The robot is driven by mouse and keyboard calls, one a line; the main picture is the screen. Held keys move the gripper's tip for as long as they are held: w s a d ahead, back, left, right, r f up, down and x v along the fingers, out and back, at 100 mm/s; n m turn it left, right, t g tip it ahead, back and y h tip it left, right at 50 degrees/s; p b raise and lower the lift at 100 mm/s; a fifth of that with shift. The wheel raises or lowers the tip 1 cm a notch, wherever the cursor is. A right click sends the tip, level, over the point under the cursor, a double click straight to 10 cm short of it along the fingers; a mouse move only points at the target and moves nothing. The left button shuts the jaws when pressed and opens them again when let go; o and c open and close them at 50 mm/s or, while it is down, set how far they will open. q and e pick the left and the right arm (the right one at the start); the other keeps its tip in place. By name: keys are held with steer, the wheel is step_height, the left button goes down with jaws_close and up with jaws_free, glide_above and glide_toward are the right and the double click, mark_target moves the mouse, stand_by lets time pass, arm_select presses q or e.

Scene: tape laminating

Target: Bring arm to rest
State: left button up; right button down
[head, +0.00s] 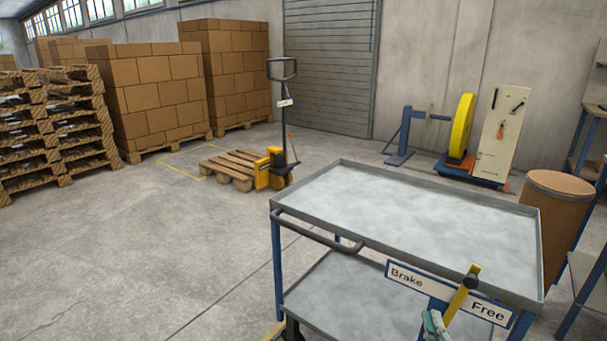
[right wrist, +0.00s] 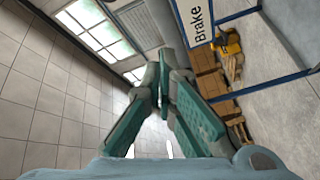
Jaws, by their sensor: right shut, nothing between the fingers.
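My right gripper (head: 434,322) shows at the bottom edge of the head view, only partly in frame, close beside the yellow brake lever (head: 459,300). I cannot tell whether it touches the lever. In the right wrist view its teal fingers (right wrist: 164,75) come together at the tips with nothing between them. The lever has a dark knob and leans up to the right across the Brake/Free sign (head: 408,279) on the cart. Part of the sign, with the word Brake, also shows in the right wrist view (right wrist: 197,20). My left gripper is not in view.
The grey cart (head: 410,215) has an empty top tray and a lower shelf. A brown drum (head: 555,215) stands close to its right. A yellow pallet jack (head: 265,172), stacked boxes (head: 155,95) and a yellow-wheeled machine (head: 462,125) stand behind. The floor at left is clear.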

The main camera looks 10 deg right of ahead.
step_height(320, 180, down, 17)
steer(key=s+m+g+y, duration=0.1)
steer(key=s+m+g, duration=0.1)
steer(key=g, duration=0.2)
steer(key=s+f+m+g+y, duration=0.1)
steer(key=s+f+m+g, duration=0.25)
steer(key=s+f, duration=0.85)
steer(key=s+f+m+g+y, duration=0.1)
steer(key=s+f+m+g, duration=0.3)
steer(key=s+f, duration=0.85)
steer(key=s+f+g, duration=0.4)
steer(key=s+f, duration=0.3)
steer(key=s, duration=0.3)
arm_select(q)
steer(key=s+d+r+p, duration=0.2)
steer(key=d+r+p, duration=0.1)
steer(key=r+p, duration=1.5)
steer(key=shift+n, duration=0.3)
arm_select(e)
steer(key=s+a+r, duration=0.2)
steer(key=r, duration=0.6)
steer(key=s+a+r+g, duration=0.1)
steer(key=s+a+r, duration=0.1)
steer(key=r, duration=0.7)
steer(key=shift+r+m+y, duration=0.3)
steer(key=shift+m, duration=0.05)
